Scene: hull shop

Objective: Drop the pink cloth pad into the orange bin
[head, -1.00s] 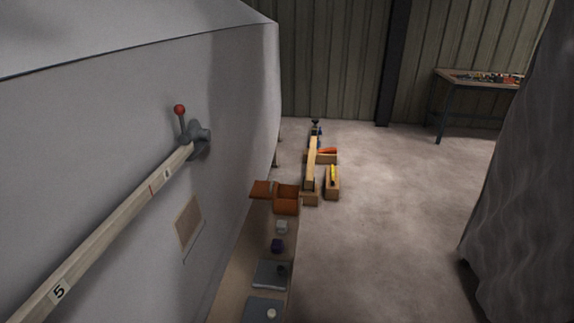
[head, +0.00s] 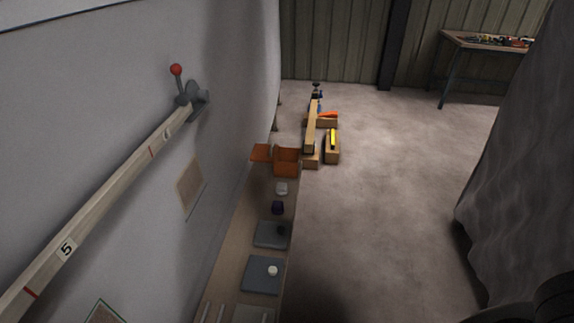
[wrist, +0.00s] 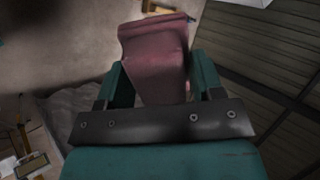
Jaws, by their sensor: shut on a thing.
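My gripper (wrist: 158,82) shows in the wrist view, its two teal fingers shut on the pink cloth pad (wrist: 154,48). The pad sticks out past the fingertips and its far edge bends over. The orange bin (head: 287,168) stands on the narrow bench in the head view, beyond the other items. It looks open at the top, with an orange flap (head: 261,152) out to its left. I cannot see inside it well. The pad and the fingers do not show in the head view.
The bench (head: 228,262) runs along the pale hull (head: 110,90). A numbered rail (head: 110,205) slants along the hull. Grey drapery (head: 510,170) hangs at right; the floor (head: 375,200) between is clear.

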